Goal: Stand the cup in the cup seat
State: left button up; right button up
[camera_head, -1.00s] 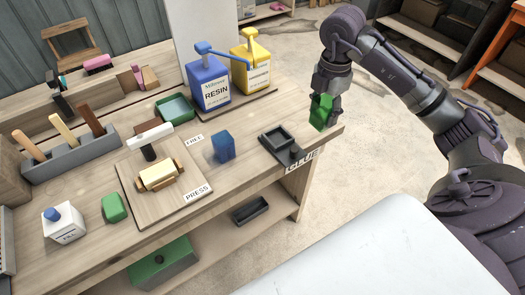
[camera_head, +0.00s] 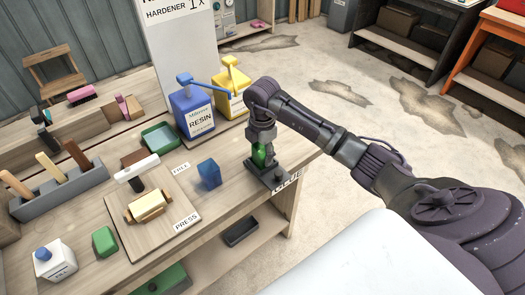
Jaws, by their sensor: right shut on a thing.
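My right gripper (camera_head: 263,159) is at the right end of the bench, pointing down and shut on the green cup (camera_head: 260,155). The cup looks roughly upright, and the fingers hide much of it. The dark cup seat (camera_head: 268,180) is directly below, beside the GLUE label. The gripper hides part of the seat, so I cannot tell whether the cup touches it or is just above it. My left gripper is not in view.
A blue block (camera_head: 208,173) stands left of the seat. The blue resin jug (camera_head: 193,112) and yellow jug (camera_head: 231,88) stand behind. A press board (camera_head: 172,237) lies farther left. The bench's right edge is close to the seat.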

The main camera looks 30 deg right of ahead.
jog(key=shift+f, duration=0.4)
jog(key=o, duration=0.9)
jog(key=shift+r, duration=0.1)
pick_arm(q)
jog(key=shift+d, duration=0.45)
pick_arm(e)
jog(key=shift+o, duration=0.2)
jog(key=shift+r, duration=0.45)
pick_arm(q)
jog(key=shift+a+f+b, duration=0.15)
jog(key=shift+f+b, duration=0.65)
jog(key=shift+b, duration=0.1)
pick_arm(e)
notch_tip(320, 180, up, 11)
jog(key=shift+r, duration=0.2)
